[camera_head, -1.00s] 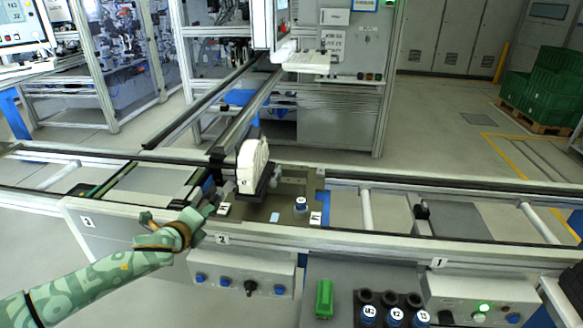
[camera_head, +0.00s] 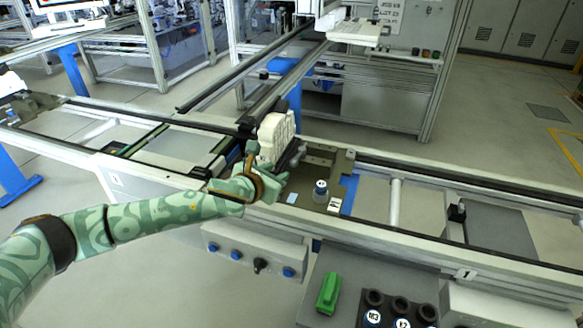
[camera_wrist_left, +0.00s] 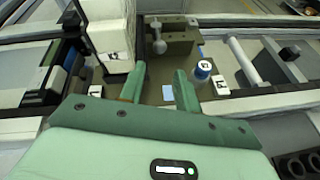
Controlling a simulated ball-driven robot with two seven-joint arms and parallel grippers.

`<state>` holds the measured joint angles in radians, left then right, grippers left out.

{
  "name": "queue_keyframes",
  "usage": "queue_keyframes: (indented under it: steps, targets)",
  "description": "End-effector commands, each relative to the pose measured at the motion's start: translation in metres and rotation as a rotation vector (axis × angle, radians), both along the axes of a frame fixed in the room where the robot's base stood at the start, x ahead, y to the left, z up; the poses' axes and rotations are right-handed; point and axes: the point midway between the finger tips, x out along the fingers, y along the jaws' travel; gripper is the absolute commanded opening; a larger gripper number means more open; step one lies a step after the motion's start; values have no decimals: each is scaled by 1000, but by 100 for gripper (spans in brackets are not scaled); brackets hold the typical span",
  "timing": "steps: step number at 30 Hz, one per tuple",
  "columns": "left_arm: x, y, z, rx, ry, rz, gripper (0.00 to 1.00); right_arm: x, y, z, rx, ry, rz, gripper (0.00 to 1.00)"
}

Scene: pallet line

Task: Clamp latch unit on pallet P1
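Pallet P1 (camera_head: 352,160) is a brownish plate on the conveyor, with a label tag (camera_head: 334,205) at its near right edge. The white latch unit (camera_head: 277,137) stands upright at the pallet's left side; its lower part shows in the left wrist view (camera_wrist_left: 108,30). My right gripper is out of view.
A blue-capped cylinder (camera_head: 320,191) stands on the pallet, right of my left gripper. A control box with blue buttons (camera_head: 255,250) is below the conveyor front. A green part (camera_head: 328,293) and a black holder with capped cylinders (camera_head: 400,308) lie on the front shelf.

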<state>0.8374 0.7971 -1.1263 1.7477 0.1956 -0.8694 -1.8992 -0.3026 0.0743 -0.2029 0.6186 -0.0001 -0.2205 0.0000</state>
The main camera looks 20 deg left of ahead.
Motion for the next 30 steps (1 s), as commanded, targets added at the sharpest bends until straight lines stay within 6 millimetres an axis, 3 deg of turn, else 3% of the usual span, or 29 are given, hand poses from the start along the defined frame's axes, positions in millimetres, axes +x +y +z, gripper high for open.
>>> queue_keyframes:
  steps: [6, 12, 24, 25, 28, 30]
  targets:
    - [51, -8, -25, -3, 1, 1, 33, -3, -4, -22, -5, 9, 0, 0]
    - [80, -13, -36, -3, 2, 0, 33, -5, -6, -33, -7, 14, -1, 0]
    - [89, -14, -37, -3, 1, -1, 33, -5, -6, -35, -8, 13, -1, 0]
    - [89, -14, -37, -3, 1, -1, 30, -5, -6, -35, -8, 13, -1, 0]
    - [89, -14, -37, -3, 1, 0, 2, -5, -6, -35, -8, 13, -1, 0]
    - [89, -14, -37, -3, 1, 0, 0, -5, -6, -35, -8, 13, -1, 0]
